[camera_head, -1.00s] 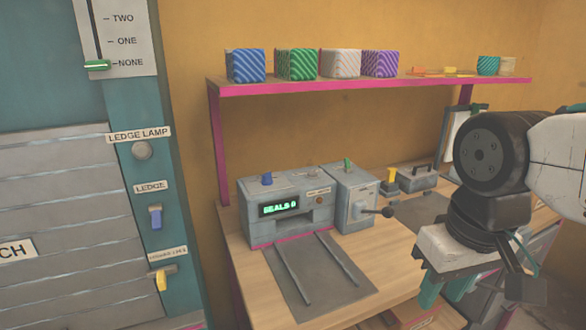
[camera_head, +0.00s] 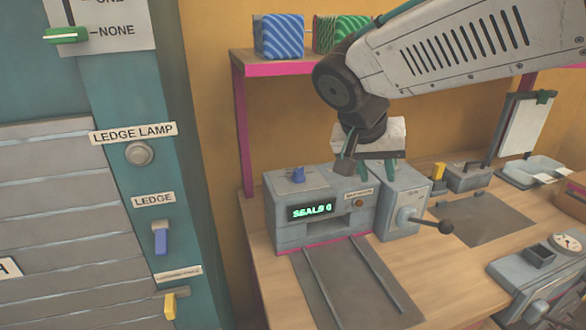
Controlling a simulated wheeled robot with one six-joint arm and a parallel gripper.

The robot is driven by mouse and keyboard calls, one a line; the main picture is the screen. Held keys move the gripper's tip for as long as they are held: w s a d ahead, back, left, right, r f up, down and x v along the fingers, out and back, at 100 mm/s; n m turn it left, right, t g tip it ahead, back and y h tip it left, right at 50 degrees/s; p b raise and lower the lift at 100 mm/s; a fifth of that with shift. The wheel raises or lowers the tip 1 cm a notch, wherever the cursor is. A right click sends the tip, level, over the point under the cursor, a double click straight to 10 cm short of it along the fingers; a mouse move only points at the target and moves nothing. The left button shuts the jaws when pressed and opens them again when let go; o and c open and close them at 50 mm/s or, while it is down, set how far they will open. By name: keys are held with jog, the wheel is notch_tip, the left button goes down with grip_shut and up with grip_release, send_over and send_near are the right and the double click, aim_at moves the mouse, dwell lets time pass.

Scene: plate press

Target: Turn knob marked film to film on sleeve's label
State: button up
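The grey press machine (camera_head: 285,236) stands on the wooden bench, its green display reading "SEALS 0". A small blue knob (camera_head: 298,175) sits on its top. A grey side unit (camera_head: 400,229) with a black-ended lever (camera_head: 437,226) adjoins it on the right; the green knob on its top is hidden behind my gripper. I cannot read which knob is marked film, and I cannot make out a sleeve's label. My gripper (camera_head: 377,171) points down above the machine's right part and the side unit. Its teal fingers are apart with nothing seen between them.
A pink-edged shelf with patterned boxes (camera_head: 279,37) is above, partly behind my arm. A teal panel (camera_head: 133,195) with a blue ledge switch (camera_head: 161,238) is at left. A grey scale-like device (camera_head: 535,277) stands at front right. Two rails (camera_head: 335,290) run in front of the press.

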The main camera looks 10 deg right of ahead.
jog(key=w+a+f+m+t+h, duration=0.1)
jog(key=w+a+t, duration=0.1)
jog(key=w+a, duration=0.55)
jog(key=m+t, duration=0.2)
send_near(296, 170)
jog(key=shift+w+d+f, duration=0.2)
jog(key=shift+w+f, duration=0.2)
jog(key=shift+f, duration=0.05)
jog(key=x, duration=0.7)
jog(key=shift+w+d+f, duration=0.1)
jog(key=shift+d+f, duration=0.05)
jog(key=shift+f, duration=0.05)
grip_shut()
